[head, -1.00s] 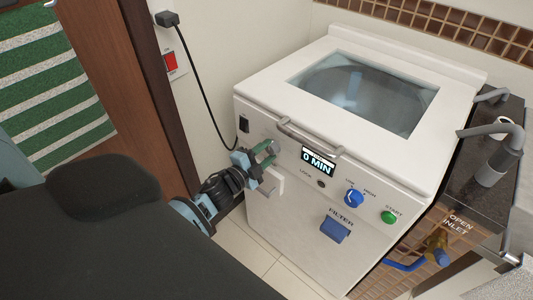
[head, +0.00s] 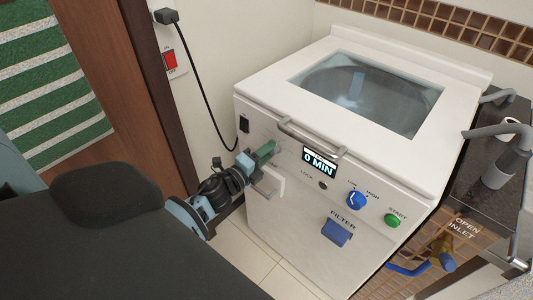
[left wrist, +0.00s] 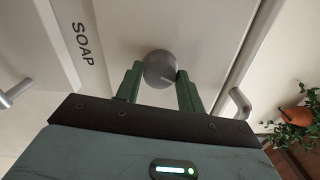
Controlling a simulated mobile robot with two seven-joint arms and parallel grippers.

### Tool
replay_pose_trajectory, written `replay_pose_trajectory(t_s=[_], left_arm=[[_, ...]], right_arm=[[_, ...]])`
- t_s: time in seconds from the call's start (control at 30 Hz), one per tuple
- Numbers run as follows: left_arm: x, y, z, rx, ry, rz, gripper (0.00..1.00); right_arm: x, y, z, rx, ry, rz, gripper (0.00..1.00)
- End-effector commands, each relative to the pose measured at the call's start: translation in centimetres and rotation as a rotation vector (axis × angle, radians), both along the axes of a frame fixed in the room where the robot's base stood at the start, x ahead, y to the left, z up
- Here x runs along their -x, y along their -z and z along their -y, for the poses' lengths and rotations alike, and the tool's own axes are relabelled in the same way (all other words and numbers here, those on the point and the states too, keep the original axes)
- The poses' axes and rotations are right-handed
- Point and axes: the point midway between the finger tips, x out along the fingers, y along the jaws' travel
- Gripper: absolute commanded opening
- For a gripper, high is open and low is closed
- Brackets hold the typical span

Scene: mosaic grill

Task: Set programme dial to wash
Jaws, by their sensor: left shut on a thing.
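The white washing machine (head: 262,215) stands ahead with a glass lid on top. Its programme dial, a round grey knob (left wrist: 159,66), sits between the two green fingers of my left gripper (left wrist: 158,88) in the left wrist view. A pale mark on the knob points to the lower right there. In the head view my left gripper (head: 266,150) is at the upper left of the front panel, shut on the dial, and mostly hides it. The markings round the dial cannot be read. My right gripper is not in view.
The display (head: 319,162) reads 0 MIN. Right of it are a blue knob (head: 357,200) marked LOW and HIGH and a green START button (head: 393,221). A blue FILTER handle (head: 336,233) is below. A bar handle (head: 310,138) runs above the panel, close to my gripper.

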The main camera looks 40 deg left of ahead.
Motion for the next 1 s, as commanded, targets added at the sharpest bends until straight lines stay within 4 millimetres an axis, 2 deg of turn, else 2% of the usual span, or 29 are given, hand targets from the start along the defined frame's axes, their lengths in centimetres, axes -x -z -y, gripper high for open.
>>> replay_pose_trajectory(t_s=[0.37,0.4,0.53,0.83,1.0], left_arm=[[0.0,0.1,0.0,-0.003,0.0,-0.001,0.15],[0.0,0.1,0.0,-0.003,0.0,-0.001,0.43],[0.0,0.0,0.0,-0.002,0.0,-0.001,0.6],[0.2,0.0,0.0,-0.002,0.0,-0.001,0.6],[1.7,0.2,-0.1,-0.002,0.001,-0.002,0.6]], right_arm=[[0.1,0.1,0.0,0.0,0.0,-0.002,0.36],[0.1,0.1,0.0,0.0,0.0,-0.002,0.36],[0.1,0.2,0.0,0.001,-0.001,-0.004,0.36],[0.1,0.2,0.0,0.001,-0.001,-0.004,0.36],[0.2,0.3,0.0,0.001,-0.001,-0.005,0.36]])
